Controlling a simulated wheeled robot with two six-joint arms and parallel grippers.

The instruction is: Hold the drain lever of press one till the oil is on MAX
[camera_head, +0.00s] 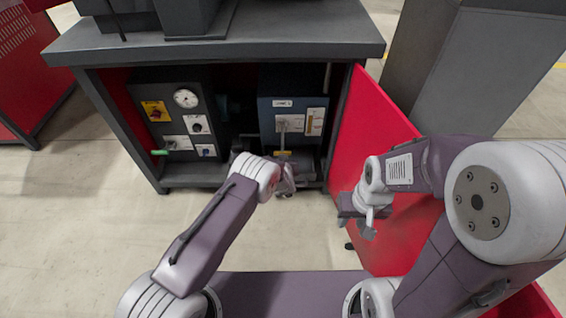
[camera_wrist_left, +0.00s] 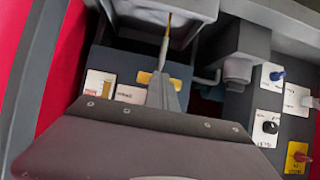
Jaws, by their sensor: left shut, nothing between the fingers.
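Press one is the blue-grey block (camera_head: 291,105) in the right half of the open cabinet. Its front has a grey lever (camera_head: 282,132) on a white plate, and a yellow part (camera_head: 283,153) below. A pale panel with a narrow scale window (camera_head: 316,121) is beside the lever; its level is too small to read. The panel also shows in the left wrist view (camera_wrist_left: 100,84). My left gripper (camera_head: 287,185) is shut and empty, low in front of this block. In the left wrist view its fingers (camera_wrist_left: 164,88) overlap the yellow part (camera_wrist_left: 145,78); contact is unclear. My right gripper (camera_head: 367,226) hangs by the red door.
Left in the cabinet is a dark control box (camera_head: 176,110) with a gauge, knobs and a green handle (camera_head: 160,152). The open red door (camera_head: 372,165) bounds the right side. The grey worktop (camera_head: 270,40) overhangs above. Floor (camera_head: 75,200) is clear at left.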

